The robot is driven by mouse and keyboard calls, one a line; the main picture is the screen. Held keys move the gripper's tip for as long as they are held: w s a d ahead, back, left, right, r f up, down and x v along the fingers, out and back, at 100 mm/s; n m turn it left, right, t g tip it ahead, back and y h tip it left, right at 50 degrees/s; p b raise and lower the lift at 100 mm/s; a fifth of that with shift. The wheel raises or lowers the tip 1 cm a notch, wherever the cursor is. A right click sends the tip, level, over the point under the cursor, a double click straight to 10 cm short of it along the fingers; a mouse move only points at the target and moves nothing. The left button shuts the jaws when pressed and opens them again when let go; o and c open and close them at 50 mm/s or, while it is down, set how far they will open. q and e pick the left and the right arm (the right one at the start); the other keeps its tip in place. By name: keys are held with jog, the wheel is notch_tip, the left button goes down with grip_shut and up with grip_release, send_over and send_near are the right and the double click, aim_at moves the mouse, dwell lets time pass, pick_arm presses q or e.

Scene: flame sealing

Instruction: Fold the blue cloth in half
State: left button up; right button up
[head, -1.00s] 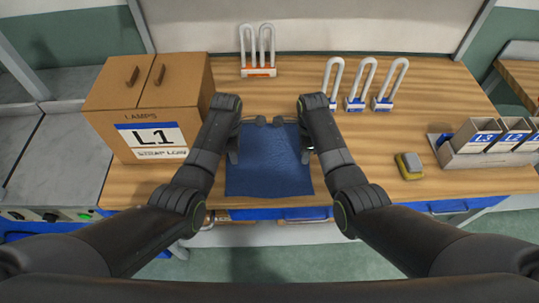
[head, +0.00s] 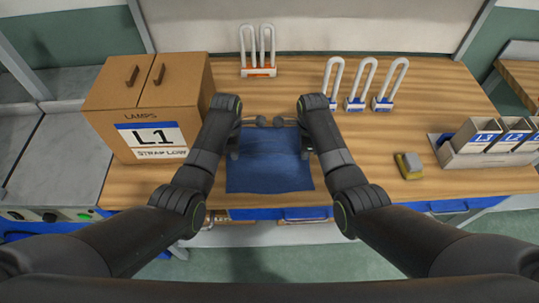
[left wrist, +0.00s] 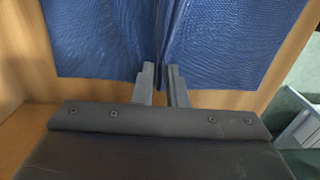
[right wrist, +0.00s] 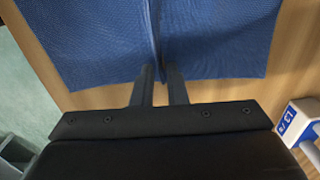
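The blue cloth (head: 270,172) lies at the table's front edge, between my two arms in the head view. My left gripper (left wrist: 160,72) is at the cloth's left side, its fingers close together on a raised pinch of cloth. My right gripper (right wrist: 160,72) pinches the right side in the same way. Both wrist views show the cloth drawn into a narrow ridge at the fingertips, with cloth spread out on either side. In the head view the fingertips are partly hidden by my arms.
A cardboard lamp box (head: 150,100) stands close to my left arm. White lamps (head: 258,55) stand at the back, with several more (head: 365,90) at the back right. A yellow and grey sponge-like block (head: 408,166) and labelled bins (head: 485,140) are at the right.

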pick_arm(q)
grip_shut()
pick_arm(e)
grip_shut()
